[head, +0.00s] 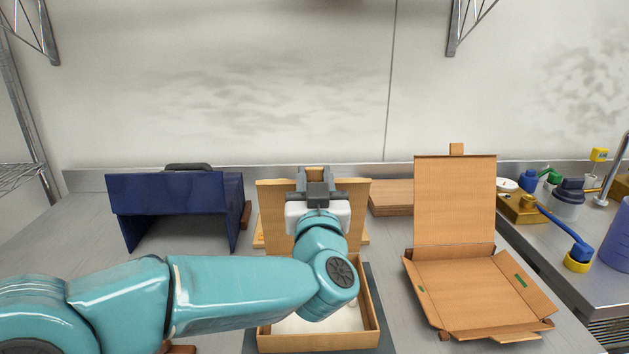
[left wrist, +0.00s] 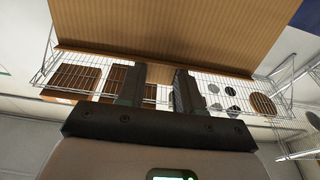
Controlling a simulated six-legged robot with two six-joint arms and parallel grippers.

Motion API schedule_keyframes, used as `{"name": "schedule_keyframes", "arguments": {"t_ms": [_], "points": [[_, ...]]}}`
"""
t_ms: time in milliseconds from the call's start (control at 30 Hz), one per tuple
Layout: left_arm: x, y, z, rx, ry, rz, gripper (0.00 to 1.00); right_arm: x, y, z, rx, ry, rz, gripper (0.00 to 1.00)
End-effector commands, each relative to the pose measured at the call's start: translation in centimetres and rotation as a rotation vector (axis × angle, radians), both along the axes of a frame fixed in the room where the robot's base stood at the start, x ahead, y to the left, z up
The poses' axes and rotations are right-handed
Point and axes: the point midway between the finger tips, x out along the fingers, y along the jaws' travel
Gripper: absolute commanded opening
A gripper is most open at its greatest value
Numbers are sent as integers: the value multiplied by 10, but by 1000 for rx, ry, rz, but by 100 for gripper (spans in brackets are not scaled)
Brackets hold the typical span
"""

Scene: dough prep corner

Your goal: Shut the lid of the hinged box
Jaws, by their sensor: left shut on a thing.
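The hinged box (head: 372,313) is a light wooden box at the front centre of the head view, with something pale inside. Its lid (head: 272,198) stands up at the back, open. My left arm reaches across the box and hides much of its inside and the middle of the lid. My left gripper (head: 317,178) is at the lid's upper middle, shut on it. In the left wrist view, the lid (left wrist: 160,25) fills the top as a tan panel, and a narrow brown part of it sits between the fingers (left wrist: 160,74). My right gripper is not in view.
An open cardboard box (head: 455,285) with its flap raised stands to the right. A dark blue box-like cover (head: 175,208) stands at the left. A wooden board (head: 391,197) lies behind. Bottles and tools crowd the far-right bench. Grey counter shows between them.

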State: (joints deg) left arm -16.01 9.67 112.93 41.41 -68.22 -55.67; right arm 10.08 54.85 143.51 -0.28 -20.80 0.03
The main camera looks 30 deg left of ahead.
Motion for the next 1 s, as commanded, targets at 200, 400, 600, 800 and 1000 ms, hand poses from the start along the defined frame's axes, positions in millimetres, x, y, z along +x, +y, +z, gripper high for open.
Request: {"name": "schedule_keyframes", "arguments": {"t_ms": [200, 400, 600, 800, 1000], "points": [[0, 0, 0, -1, 1, 0, 62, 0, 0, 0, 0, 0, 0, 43], [-1, -1, -1, 0, 1, -1, 62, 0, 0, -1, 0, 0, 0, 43], [-25, -16, -8, 0, 0, -5, 62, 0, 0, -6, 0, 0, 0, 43], [-69, -44, -20, 0, 0, -8, 62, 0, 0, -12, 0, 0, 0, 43], [-109, -68, -30, 0, -1, -6, 62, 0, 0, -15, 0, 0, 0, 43]]}}
